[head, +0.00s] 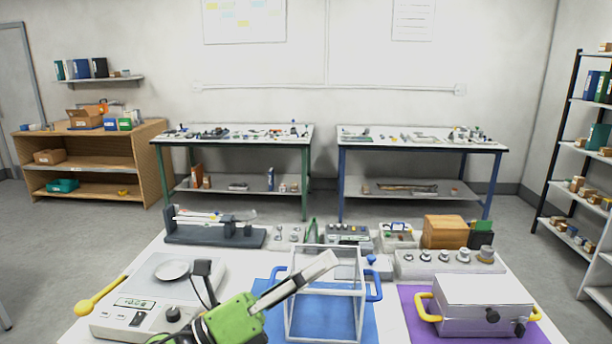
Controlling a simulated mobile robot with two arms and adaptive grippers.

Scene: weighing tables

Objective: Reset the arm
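My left gripper (326,263) reaches in from the bottom of the head view, with a green body and a pale grey finger part pointing up and right. It overlaps the white-edged clear box (290,322) in the picture; I cannot tell whether it touches it. The finger part shows as one bar, so I cannot tell open from shut, and no held object is visible. My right gripper is not in view.
A white scale (112,320) with a round pan (172,270) and a yellow spoon (96,297) are at left. A blue mat (264,287) lies under the clear box. A lidded grey box (470,326) stands on a purple mat (420,333). Weights (425,256) stand behind.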

